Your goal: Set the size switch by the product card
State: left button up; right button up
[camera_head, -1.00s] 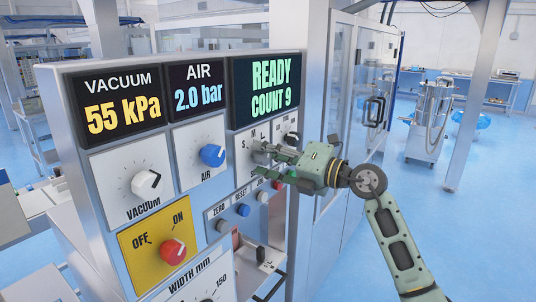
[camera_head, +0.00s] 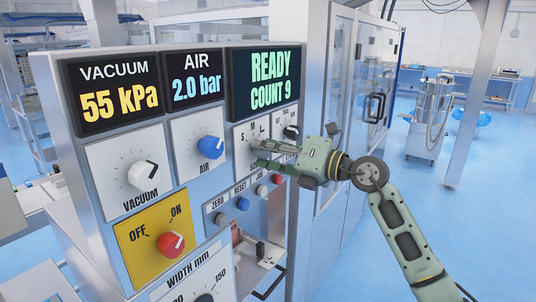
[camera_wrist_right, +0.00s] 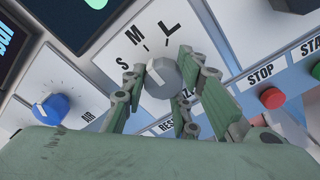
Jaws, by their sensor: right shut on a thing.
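The size switch is a grey round knob (camera_wrist_right: 166,78) on a white plate marked S, M and L, in the wrist view. My right gripper (camera_wrist_right: 160,70) has its fingers on both sides of the knob and is shut on it. Which letter the knob points at cannot be told for sure. In the head view my right gripper (camera_head: 258,154) reaches in from the right and covers most of the knob. The size plate (camera_head: 241,134) sits below the READY, COUNT 9 screen (camera_head: 266,82). I cannot make out a product card. My left gripper is not in view.
Close by are the blue AIR knob (camera_head: 210,148), the VACUUM knob (camera_head: 146,174), the red OFF/ON knob (camera_head: 170,244) and a blue button (camera_head: 243,204). A red STOP button (camera_wrist_right: 272,97) lies right of the size switch. Open floor (camera_head: 440,210) lies at the right.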

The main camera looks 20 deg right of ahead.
jog(key=shift+r, duration=0.3)
jog(key=o, duration=0.8)
jog(key=shift+o, duration=1.1)
jog(key=shift+s+a, duration=0.1)
jog(key=shift+a, duration=0.05)
jog(key=v, duration=1.2)
jog(key=shift+f, duration=0.15)
